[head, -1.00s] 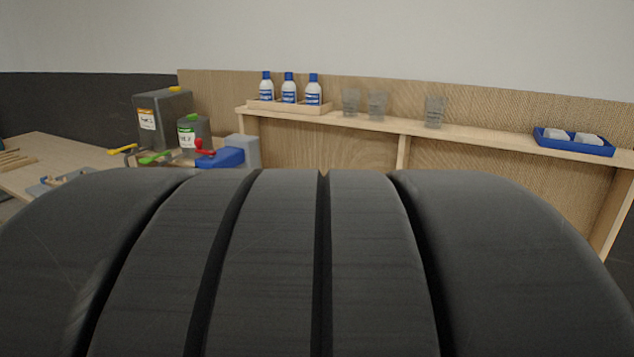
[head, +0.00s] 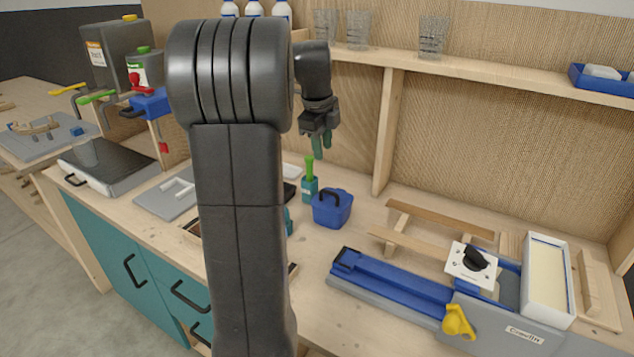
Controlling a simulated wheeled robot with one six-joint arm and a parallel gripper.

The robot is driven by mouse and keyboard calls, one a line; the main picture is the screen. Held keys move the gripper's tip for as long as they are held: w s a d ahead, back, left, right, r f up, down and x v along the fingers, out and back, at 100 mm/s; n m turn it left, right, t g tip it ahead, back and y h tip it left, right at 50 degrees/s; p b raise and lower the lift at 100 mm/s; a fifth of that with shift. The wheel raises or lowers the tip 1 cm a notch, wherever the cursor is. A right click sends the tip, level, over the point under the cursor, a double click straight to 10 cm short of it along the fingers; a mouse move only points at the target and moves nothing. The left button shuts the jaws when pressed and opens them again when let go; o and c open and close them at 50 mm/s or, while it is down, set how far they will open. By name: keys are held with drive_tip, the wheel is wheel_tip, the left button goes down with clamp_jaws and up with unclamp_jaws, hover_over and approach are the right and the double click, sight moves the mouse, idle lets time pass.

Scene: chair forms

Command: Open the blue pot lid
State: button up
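A small blue pot (head: 332,212) stands on the wooden worktop, right of the middle of my arm. Its blue lid (head: 343,196) is on it, with a dark arched handle on top. My gripper (head: 322,150) points down above and slightly behind the pot in the picture, clear of it. Its two greenish fingers show a narrow gap and hold nothing that I can see. My arm hides part of the worktop to the left of the pot.
A teal holder with a green-handled tool (head: 309,183) stands just left of the pot. A blue and grey rail fixture (head: 400,290) lies in front at right, with a wooden rack (head: 430,232) behind it. A shelf (head: 480,72) with glasses runs above.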

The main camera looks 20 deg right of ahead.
sight(327, 192)
drive_tip(key=f, duration=0.4)
drive_tip(key=w+d+f, duration=0.1)
drive_tip(key=f, duration=0.4)
drive_tip(key=w+d+f, duration=0.1)
drive_tip(key=f, duration=0.3)
drive_tip(key=shift+f+p, duration=0.25)
drive_tip(key=shift+p, duration=0.15)
clamp_jaws()
